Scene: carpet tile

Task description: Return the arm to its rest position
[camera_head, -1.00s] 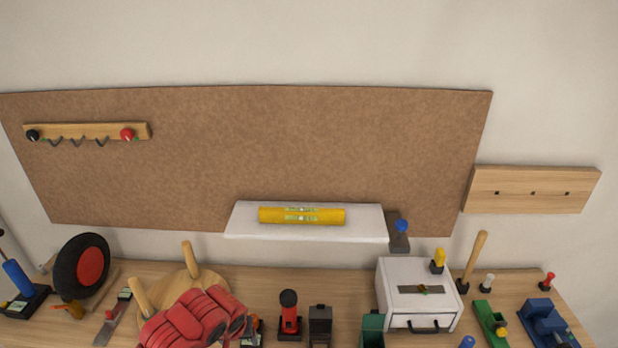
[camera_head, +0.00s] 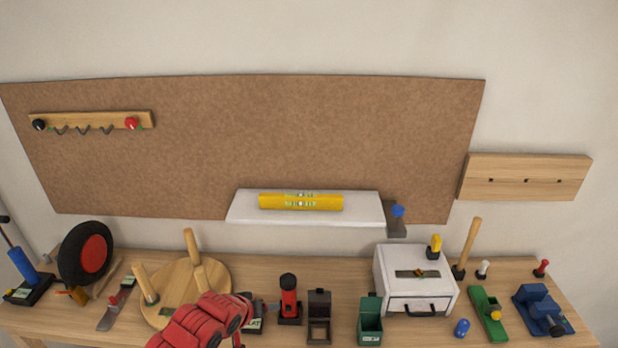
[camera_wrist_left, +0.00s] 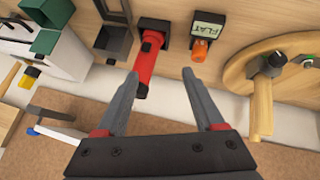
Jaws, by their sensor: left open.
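My left arm comes in at the bottom of the head view, its red arm and wrist over the bench in front of the round wooden stool (camera_head: 215,272). My left gripper (camera_wrist_left: 162,82) shows in the left wrist view with its two grey fingers spread apart and nothing between them. My right gripper is in neither view.
The wooden bench (camera_head: 335,262) holds a wheel (camera_head: 85,254), black box (camera_head: 319,318), green bin (camera_head: 370,325), white drawer box (camera_head: 414,292), green plane (camera_head: 489,312) and blue vise (camera_head: 542,309). Behind are a white shelf (camera_head: 245,209) with a yellow level (camera_head: 301,202), a pegboard (camera_head: 280,140) and a hook rail (camera_head: 95,120).

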